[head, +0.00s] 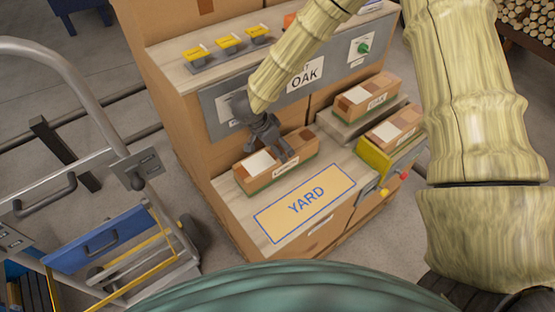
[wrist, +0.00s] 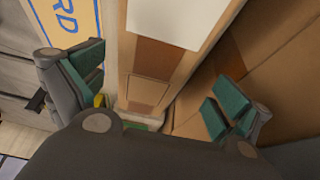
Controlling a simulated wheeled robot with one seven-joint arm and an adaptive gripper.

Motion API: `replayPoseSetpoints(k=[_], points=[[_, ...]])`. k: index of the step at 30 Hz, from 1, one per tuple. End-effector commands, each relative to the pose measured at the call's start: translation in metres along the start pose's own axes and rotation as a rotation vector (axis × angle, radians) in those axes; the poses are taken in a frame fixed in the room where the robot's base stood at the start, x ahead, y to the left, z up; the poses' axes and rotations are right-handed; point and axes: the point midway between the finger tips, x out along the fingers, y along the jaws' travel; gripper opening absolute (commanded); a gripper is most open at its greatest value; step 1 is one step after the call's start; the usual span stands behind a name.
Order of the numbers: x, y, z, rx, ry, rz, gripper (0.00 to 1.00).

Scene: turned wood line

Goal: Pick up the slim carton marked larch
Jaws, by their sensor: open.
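A slim brown carton (head: 258,163) with a white top patch and a green base edge lies on the lower wooden shelf, left of the YARD sign. Its small front label seems to read larch, but is hard to make out. My gripper (head: 273,150) is over this carton, pointing down, its fingers open. In the wrist view the carton (wrist: 155,75) runs between the two spread, green-padded fingers (wrist: 158,95). The left finger shows clear space beside the carton; contact on the right side cannot be told.
Two similar cartons stand to the right, one on a grey block (head: 376,97) and one on a yellow stand (head: 396,130). The YARD sign (head: 305,203) lies in front. A metal trolley (head: 100,160) stands left.

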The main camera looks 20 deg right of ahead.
Motion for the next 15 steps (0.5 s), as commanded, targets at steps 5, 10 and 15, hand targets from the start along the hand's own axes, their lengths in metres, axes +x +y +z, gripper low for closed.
replayPoseSetpoints(k=[5,10,15], points=[[0.016,0.000,0.002,-0.002,-0.001,0.000,1.00],[0.025,0.002,0.005,-0.003,-0.001,0.001,1.00],[0.046,0.007,0.010,-0.003,0.000,0.002,1.00]])
